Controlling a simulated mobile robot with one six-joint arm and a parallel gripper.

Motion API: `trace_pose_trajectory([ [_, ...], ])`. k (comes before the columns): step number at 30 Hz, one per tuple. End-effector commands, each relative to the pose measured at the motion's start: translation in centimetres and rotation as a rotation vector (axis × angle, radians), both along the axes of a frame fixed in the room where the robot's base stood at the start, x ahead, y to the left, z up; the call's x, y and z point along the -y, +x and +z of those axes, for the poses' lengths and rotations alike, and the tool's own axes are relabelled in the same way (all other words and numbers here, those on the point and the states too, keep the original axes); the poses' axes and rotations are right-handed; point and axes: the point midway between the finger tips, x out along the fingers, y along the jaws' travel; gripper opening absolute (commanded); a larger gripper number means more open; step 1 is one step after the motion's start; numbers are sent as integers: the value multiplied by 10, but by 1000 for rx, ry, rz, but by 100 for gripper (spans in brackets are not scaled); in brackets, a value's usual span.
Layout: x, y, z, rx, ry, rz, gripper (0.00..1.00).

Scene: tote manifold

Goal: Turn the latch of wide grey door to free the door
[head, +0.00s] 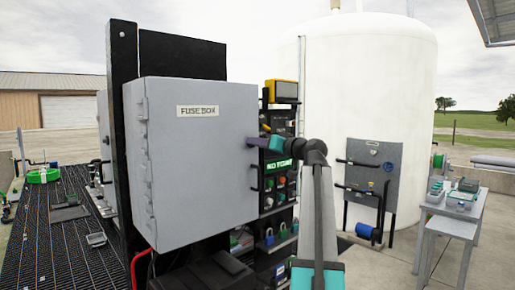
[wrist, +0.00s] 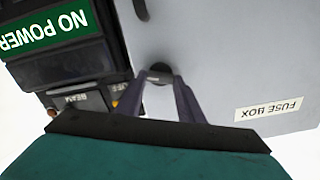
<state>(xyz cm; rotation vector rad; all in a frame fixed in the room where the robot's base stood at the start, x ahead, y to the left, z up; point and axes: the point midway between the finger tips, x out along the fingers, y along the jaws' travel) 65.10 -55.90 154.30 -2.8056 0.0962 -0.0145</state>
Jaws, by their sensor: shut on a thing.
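The wide grey door (head: 190,160), labelled FUSE BOX, looks closed, with hinges along its left edge. It fills the right of the wrist view (wrist: 215,60). Its latch (wrist: 160,67) is a dark round knob near the door's edge, seen between my fingertips; in the head view my gripper hides it. My gripper (head: 250,142) reaches the door's right edge from the right. In the wrist view my gripper (wrist: 159,82) has both fingers closed in on the latch. The latch's exact turn angle cannot be told.
A black door handle (head: 254,177) sits just below the latch. Right of the door is a panel with a green NO POWER sign (head: 279,166) and buttons, close to my gripper. A white tank (head: 370,75) stands behind; a grey table (head: 450,207) is at the right.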

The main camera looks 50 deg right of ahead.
Motion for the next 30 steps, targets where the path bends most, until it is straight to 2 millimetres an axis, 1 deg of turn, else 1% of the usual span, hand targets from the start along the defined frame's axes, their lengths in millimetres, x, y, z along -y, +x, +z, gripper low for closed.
trace_pose_trajectory([
  [30,4,-1,2,71,925,-3,12],
])
